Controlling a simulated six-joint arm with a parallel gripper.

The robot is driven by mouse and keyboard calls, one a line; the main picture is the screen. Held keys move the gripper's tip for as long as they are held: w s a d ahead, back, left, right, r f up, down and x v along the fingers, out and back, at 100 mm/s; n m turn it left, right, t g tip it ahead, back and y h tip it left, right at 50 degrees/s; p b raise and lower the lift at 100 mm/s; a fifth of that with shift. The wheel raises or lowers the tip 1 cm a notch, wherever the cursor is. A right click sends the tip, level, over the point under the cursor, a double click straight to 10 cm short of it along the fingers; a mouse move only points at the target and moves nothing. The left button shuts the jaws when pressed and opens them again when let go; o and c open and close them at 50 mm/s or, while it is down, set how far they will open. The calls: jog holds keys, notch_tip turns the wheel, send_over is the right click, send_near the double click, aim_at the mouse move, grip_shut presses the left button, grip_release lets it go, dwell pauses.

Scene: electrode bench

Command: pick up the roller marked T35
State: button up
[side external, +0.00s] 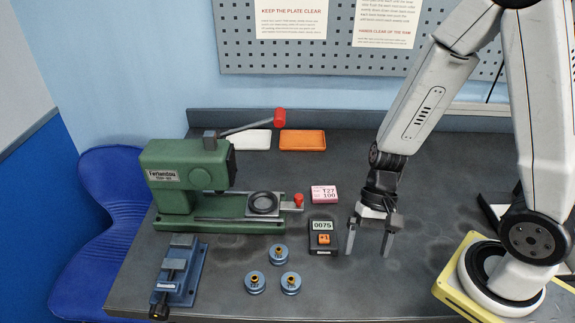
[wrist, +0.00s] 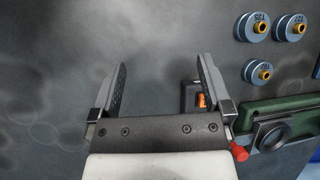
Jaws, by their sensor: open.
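The roller marked T35 (wrist: 243,28) is a blue-grey disc with a brass hub, at the top right in the wrist view. By its place in the group it matches the front right roller (side external: 290,288) in the side external view. A roller (wrist: 281,28) that appears marked T27 sits beside it, and a third roller (wrist: 248,73) has a mark I cannot read clearly. My gripper (side external: 367,251) is open and empty, low over the bench to the right of the rollers. Both fingers also show in the wrist view (wrist: 162,64), apart from every roller.
A black counter (side external: 323,240) reading 0075 stands between my gripper and the rollers. A green press (side external: 172,180), a blue vise (side external: 178,270), a pink label block (side external: 324,194), and white (side external: 250,140) and orange (side external: 302,140) trays stand around.

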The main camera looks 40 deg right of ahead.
aim_at(295, 279)
jog(key=a+m+y, duration=0.2)
jog(key=a+f+m+y, duration=0.1)
jog(key=a+m+y, duration=0.1)
jog(key=m, duration=0.1)
jog(key=shift+w+a+f+y, duration=0.1)
jog(key=shift+w+f+y, duration=0.1)
jog(key=shift+y, duration=0.1)
jog(key=w+m+t+y, duration=0.1)
jog(key=m, duration=0.1)
jog(key=w+a+f+m+t+y, duration=0.1)
jog(key=m+t, duration=0.1)
jog(key=w+m+t+y, duration=0.1)
jog(key=w+m, duration=0.1)
jog(key=shift+a+f+m+t, duration=0.3)
jog(key=shift+a+m+t, duration=0.05)
jog(key=shift+m+t, duration=0.05)
jog(key=shift+w+d+f+m+t, duration=0.1)
jog(key=shift+w+f+m+t, duration=0.15)
jog(key=shift+w+m+t, duration=0.45)
jog(key=shift+s, duration=0.2)
jog(key=shift+x, duration=1.3)
jog(key=shift+x, duration=2.6)
